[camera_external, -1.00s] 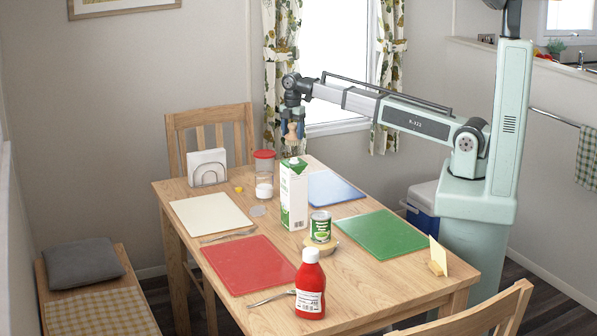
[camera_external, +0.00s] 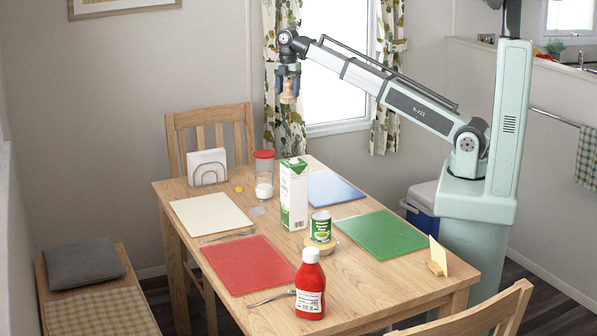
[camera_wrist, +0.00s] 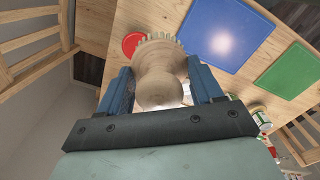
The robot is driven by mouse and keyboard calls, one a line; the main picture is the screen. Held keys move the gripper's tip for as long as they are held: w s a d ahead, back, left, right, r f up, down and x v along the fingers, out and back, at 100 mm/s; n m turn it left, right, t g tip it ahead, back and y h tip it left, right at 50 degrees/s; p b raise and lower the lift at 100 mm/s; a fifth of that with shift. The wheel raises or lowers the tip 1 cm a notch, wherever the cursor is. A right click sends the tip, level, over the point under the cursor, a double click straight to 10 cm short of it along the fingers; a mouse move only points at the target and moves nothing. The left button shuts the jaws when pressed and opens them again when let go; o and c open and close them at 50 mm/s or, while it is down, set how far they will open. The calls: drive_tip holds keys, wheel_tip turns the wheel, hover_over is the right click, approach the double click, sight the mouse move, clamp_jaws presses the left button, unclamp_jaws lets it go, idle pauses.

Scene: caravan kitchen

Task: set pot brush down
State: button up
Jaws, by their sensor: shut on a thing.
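My gripper (camera_external: 288,88) is shut on the pot brush (camera_external: 288,92), a pale wooden brush with a rounded knob handle. It is held well above the far part of the wooden table (camera_external: 350,270). In the wrist view the pot brush (camera_wrist: 158,75) sits between the blue fingers of my gripper (camera_wrist: 160,88), knob toward the camera and bristles pointing away toward the table. In that view the bristles overlap the red lid of the jar (camera_wrist: 132,43).
A red-lidded jar (camera_external: 264,180), milk carton (camera_external: 294,195), can (camera_external: 320,226) and ketchup bottle (camera_external: 310,285) stand on the table. White (camera_external: 210,214), red (camera_external: 250,264), blue (camera_external: 333,187) and green (camera_external: 381,234) mats lie flat. A napkin holder (camera_external: 207,167) stands at the far left.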

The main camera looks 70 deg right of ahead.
drive_tip(key=s+a+n, duration=0.3)
drive_tip(key=a, duration=1.1)
drive_tip(key=s+a+n, duration=0.2)
drive_tip(key=a+n, duration=0.1)
drive_tip(key=a, duration=1.1)
drive_tip(key=s+a+n, duration=0.3)
drive_tip(key=a, duration=1.1)
drive_tip(key=s+a+n, duration=1)
drive_tip(key=s+a, duration=2.1)
drive_tip(key=s, duration=0.1)
drive_tip(key=shift+s+d+f, duration=0.1)
drive_tip(key=shift+f, duration=6.9)
drive_tip(key=shift+s+d+f, duration=0.1)
drive_tip(key=shift+f, duration=6.9)
drive_tip(key=shift+f, duration=0.1)
drive_tip(key=o, duration=1.1)
